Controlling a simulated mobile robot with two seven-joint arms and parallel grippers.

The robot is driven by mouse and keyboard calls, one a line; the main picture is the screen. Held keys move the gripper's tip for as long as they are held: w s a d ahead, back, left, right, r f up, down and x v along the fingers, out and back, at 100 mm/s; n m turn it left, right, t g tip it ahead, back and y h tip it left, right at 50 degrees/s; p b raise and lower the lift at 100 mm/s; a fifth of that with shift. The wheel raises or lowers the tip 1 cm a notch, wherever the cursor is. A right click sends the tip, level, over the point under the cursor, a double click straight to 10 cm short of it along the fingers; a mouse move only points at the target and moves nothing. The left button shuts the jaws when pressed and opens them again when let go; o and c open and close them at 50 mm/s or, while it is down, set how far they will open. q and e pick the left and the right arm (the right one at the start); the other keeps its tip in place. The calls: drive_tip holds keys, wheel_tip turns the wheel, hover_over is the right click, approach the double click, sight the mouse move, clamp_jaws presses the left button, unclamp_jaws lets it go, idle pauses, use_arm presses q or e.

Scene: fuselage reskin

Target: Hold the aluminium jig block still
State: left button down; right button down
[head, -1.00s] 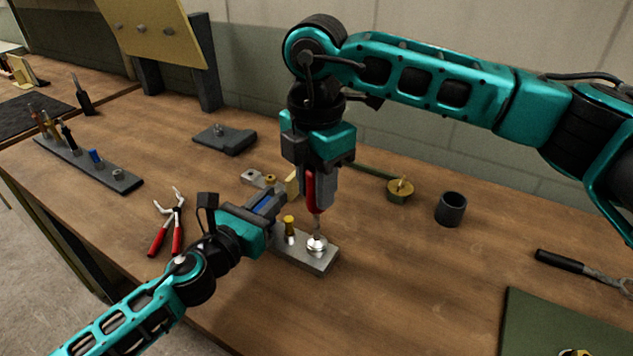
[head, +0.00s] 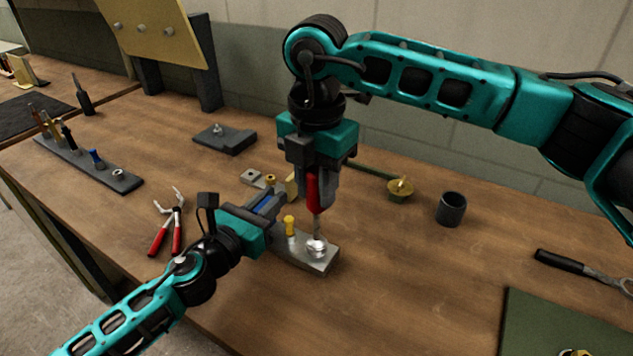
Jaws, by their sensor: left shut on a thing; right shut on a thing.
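The aluminium jig block (head: 318,263) is a flat grey bar on the bench, with a yellow-topped pin (head: 290,226) and a shiny round metal piece (head: 316,248) on it. My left gripper (head: 272,222) is shut on the block at its left end; its fingertips are partly hidden. My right gripper (head: 318,190) points down above the block, shut on a red-handled tool (head: 313,194). The tool's thin shaft reaches down to the round metal piece.
Red-handled pliers (head: 167,228) lie left of the block. A tool rack (head: 125,181), a dark plate (head: 236,146), a brass-coloured pot (head: 401,195) and a dark cup (head: 451,208) stand around. A wrench (head: 575,265) and green mat (head: 530,320) lie right. Bench in front right is clear.

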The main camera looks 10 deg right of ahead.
use_arm(q)
drive_tip(key=shift+f, duration=0.15)
use_arm(e)
drive_tip(key=shift+r, duration=0.1)
drive_tip(key=shift+r, duration=0.85)
drive_tip(key=shift+r, duration=0.1)
drive_tip(key=shift+r, duration=2.4)
use_arm(q)
drive_tip(key=c, duration=1)
unclamp_jaws()
drive_tip(key=shift+o, duration=0.2)
